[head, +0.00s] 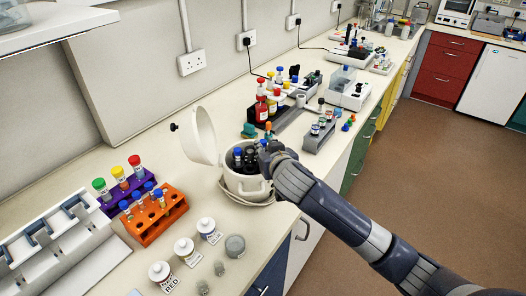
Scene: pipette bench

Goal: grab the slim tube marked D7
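My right gripper (265,158) is at the right rim of a round white centrifuge (242,184), whose lid (201,136) stands open. Its fingers are small and partly hidden by the wrist, so I cannot tell if they hold anything. Small blue and orange spots show just beyond the fingers; I cannot tell what they belong to. Slim capped tubes stand in an orange rack (151,223), a purple rack (121,198) and a grey rack (318,137). No marking D7 is readable on any tube. My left gripper is out of view.
White bottles (184,250) labelled with colours stand at the front of the bench, beside a grey knob-like piece (235,246). A white multi-slot stand (62,250) is at the left. Red-filled bottles (261,108) stand behind the gripper. Bare bench lies between the orange rack and the centrifuge.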

